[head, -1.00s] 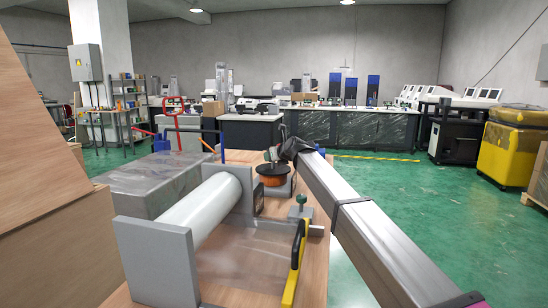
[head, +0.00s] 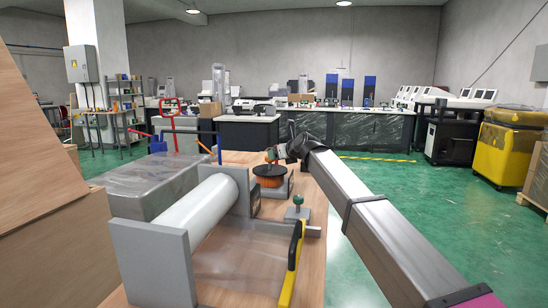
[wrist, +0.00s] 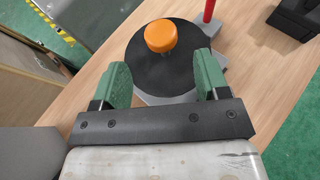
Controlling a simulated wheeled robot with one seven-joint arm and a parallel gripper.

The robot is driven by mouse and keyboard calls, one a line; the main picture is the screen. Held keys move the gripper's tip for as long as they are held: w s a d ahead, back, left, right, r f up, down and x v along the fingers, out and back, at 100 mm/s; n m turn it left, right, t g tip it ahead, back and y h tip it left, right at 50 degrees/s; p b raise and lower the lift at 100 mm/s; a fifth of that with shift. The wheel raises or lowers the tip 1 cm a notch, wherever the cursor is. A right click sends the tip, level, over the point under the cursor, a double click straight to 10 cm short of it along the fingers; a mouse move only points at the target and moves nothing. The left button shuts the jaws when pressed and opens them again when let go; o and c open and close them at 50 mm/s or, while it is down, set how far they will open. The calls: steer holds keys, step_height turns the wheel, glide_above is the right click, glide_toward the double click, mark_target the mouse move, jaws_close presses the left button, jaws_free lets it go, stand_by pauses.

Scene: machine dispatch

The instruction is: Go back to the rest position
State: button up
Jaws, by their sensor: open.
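My gripper (wrist: 163,73) shows in the wrist view with two green fingers spread apart and nothing held between them. Past the fingertips is a black disc (wrist: 150,73) with an orange knob (wrist: 162,36) on its top, on a grey base. In the head view my grey arm reaches forward from the lower right. Its far end is beside an orange spool with a black top (head: 269,175) on the wooden table (head: 318,200). The fingers are too small to make out there.
A white roll (head: 195,212) in a grey stand and a yellow-handled bar (head: 292,265) are on the near table. A green-knobbed block (head: 298,212) stands between the bar and spool. A wooden panel (head: 50,200) is at left. Green floor (head: 400,185) is open at right.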

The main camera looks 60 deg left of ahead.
steer(key=v, duration=0.2)
steer(key=shift+d+r, duration=0.1)
steer(key=shift+d, duration=0.2)
steer(key=shift+w, duration=0.1)
